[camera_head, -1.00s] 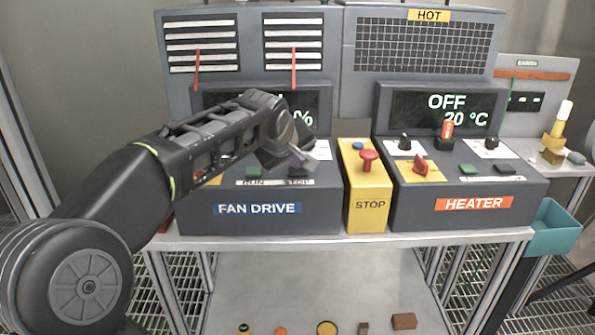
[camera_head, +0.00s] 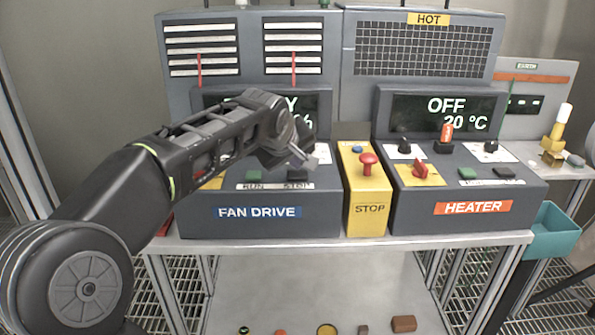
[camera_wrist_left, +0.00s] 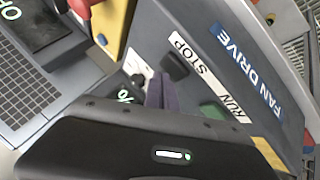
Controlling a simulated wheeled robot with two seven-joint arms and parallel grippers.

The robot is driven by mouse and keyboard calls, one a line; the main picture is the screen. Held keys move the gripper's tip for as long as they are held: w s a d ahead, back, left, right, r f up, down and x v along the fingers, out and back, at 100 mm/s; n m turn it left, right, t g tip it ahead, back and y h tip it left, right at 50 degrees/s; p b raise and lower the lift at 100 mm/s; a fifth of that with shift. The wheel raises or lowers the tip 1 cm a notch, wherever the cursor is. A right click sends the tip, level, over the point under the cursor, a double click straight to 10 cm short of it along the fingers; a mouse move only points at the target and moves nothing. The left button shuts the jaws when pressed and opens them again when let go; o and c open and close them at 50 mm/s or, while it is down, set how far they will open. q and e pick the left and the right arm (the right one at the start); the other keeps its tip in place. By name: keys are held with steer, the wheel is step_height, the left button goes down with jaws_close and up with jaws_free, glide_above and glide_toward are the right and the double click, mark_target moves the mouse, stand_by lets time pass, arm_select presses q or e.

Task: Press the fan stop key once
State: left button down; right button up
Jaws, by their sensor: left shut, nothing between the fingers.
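The fan stop key (camera_head: 298,174) is a dark key on the sloped front of the FAN DRIVE box (camera_head: 190,215), above the word STOP. The green run key (camera_head: 254,175) is left of it. My left gripper (camera_head: 306,160) is shut and empty, just above and behind the stop key; a small gap seems to show. In the left wrist view, the stop key (camera_wrist_left: 175,66) lies just beyond the shut fingers (camera_wrist_left: 162,91), uncovered. The fan display (camera_head: 247,104) is partly hidden by my arm; its text ends in Y. My right gripper is out of view.
A yellow box (camera_head: 366,190) with a red STOP mushroom button stands right beside the fan drive. Further right is the HEATER box (camera_head: 470,190), its display showing OFF and 20 °C. A teal bin (camera_head: 553,230) hangs at the table's right end.

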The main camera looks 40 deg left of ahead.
mark_target(296, 176)
arm_select(q)
steer(key=shift+r, duration=0.2)
steer(key=shift+r+p, duration=1.85)
steer(key=shift+r, duration=0.7)
steer(key=shift+f, duration=0.1)
